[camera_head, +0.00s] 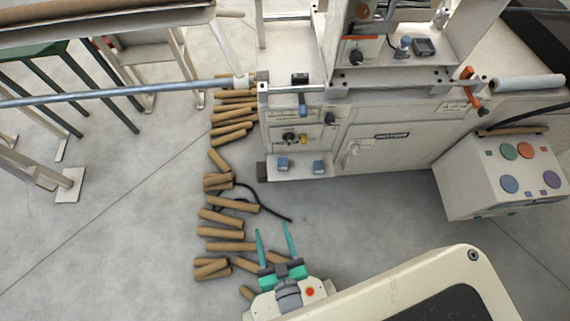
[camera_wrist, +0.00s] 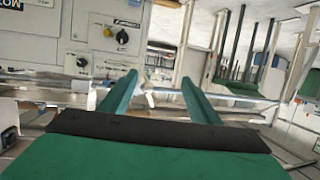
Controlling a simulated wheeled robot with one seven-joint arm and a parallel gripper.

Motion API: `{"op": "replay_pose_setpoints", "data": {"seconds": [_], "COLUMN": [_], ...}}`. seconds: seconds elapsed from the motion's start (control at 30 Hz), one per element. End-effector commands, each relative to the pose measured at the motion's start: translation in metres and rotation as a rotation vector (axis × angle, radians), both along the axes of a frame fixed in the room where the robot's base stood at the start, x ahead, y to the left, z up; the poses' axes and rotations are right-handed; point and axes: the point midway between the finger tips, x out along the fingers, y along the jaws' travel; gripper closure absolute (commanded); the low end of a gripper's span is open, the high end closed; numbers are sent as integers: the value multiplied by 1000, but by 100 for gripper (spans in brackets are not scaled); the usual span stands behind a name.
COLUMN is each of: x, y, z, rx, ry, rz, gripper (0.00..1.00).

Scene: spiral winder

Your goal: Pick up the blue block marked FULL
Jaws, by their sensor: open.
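Two small blue blocks sit side by side on a white ledge (camera_head: 300,172) low on the front of the machine: a left block (camera_head: 282,163) and a right block (camera_head: 318,167). Any marking on them is too small to read, so I cannot tell which says FULL. My gripper (camera_head: 273,228) has two green fingers spread apart with nothing between them. It is in front of the ledge in the picture, below and a little left of the blocks, and apart from them. The open fingers also show in the wrist view (camera_wrist: 160,82), pointing towards the machine.
Brown cardboard tubes (camera_head: 225,232) lie in a row on the floor left of my gripper, with a black cable (camera_head: 270,210) among them. A long metal bar (camera_head: 130,91) juts left from the machine. A control box (camera_head: 510,170) stands right. Floor before the ledge is clear.

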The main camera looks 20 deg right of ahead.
Motion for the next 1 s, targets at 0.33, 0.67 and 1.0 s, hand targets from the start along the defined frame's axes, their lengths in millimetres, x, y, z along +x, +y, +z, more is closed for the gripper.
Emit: {"op": "replay_pose_setpoints", "data": {"seconds": [0.33,0.67,1.0], "x": [102,195,233], "y": [-51,-104,-121], "z": [-126,-193,-211], "rx": [3,26,36], "ry": [52,96,107], "rz": [-103,-189,-210], "gripper": [44,44,44]}}
